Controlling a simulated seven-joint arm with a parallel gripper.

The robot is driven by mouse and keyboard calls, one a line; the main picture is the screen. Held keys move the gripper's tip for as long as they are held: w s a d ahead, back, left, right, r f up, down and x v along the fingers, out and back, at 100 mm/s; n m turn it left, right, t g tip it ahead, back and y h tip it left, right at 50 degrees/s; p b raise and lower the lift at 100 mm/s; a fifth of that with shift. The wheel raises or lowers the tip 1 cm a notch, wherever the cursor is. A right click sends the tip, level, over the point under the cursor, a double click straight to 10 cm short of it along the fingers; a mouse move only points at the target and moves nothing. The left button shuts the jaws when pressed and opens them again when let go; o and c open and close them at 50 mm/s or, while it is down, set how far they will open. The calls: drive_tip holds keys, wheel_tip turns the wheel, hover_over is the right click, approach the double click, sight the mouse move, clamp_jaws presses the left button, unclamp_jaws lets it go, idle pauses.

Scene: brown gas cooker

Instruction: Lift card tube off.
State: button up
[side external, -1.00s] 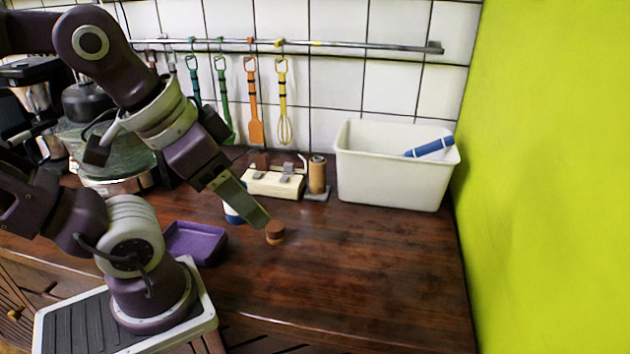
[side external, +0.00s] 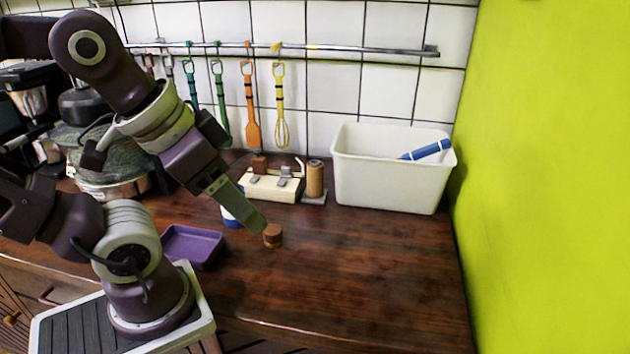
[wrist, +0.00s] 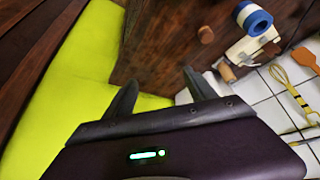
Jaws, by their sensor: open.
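The card tube (side external: 315,178) is a tan-brown cylinder. It stands upright on a small grey base at the back of the counter, left of the white tub. In the wrist view the likely card tube (wrist: 227,72) shows small, beyond my right finger. My gripper (side external: 259,226) points down and right over the counter, in front of the tube and to its left, clearly apart from it. In the wrist view my gripper (wrist: 161,87) has its two fingers spread with nothing between them.
A small brown cylinder (side external: 272,236) stands close by my fingertips. A cream block with grey clips (side external: 270,185) sits left of the tube. A white tub (side external: 385,180) holds a blue object (side external: 430,149). A purple tray (side external: 193,247) lies left. The counter's right front is clear.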

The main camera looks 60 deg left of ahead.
drive_tip(key=w+a+r+m+g, duration=0.1)
drive_tip(key=w+a+r+m, duration=0.25)
drive_tip(key=w+r, duration=0.6)
drive_tip(key=m+g, duration=0.5)
drive_tip(key=m, duration=0.6)
hover_over(315, 170)
drive_tip(key=a, duration=0.2)
wheel_tip(315, 170, down, 4)
drive_tip(key=f, duration=0.1)
drive_tip(key=shift+m, duration=0.25)
drive_tip(key=f, duration=1.4)
drive_tip(key=w+f, duration=0.1)
drive_tip(key=f, duration=0.7)
drive_tip(key=shift+w, duration=0.1)
drive_tip(key=c, duration=1.4)
